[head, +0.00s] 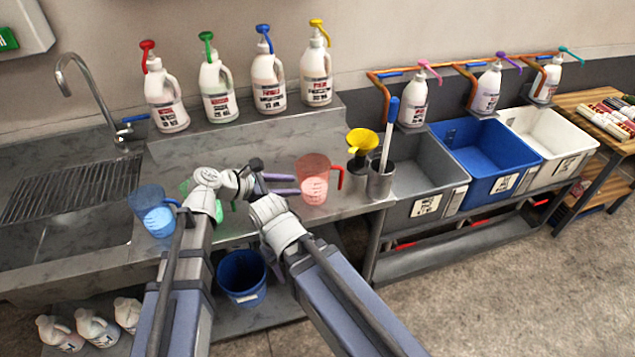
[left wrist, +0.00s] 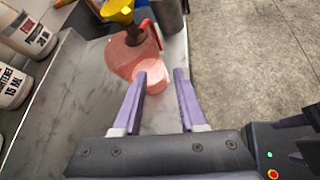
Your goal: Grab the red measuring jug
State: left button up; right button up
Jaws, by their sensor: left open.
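The red measuring jug (head: 314,186) is see-through, with white marks and a red handle on its right. It stands upright on the grey counter beside the yellow funnel. My left gripper (head: 297,185) is open just left of the jug, its purple fingers pointing at it. In the left wrist view, the jug (left wrist: 122,60) is just ahead of the open fingers (left wrist: 160,75), mostly towards the left finger; nothing is held. I cannot tell whether a fingertip touches it. My right arm shows in the head view, but I cannot make out its gripper.
The yellow funnel (head: 362,142) and a grey holder (head: 381,181) with a blue-handled tool stand close right of the jug. A blue jug (head: 153,212) is by the sink, a green one partly hidden behind my arm. Pump bottles line the back ledge; bins (head: 487,150) stand right.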

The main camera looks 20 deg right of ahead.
aim_at(327, 173)
pick_arm(q)
jog(key=w+d+b, duration=0.1)
jog(key=d, duration=0.2)
jog(key=w+d+n+h+b, duration=0.1)
jog(key=d, duration=0.2)
jog(key=w+d+f+n+b, duration=0.1)
jog(key=d, duration=0.2)
jog(key=shift+s+r, duration=0.1)
dwell(0.4)
grip_shut()
dwell(1.3)
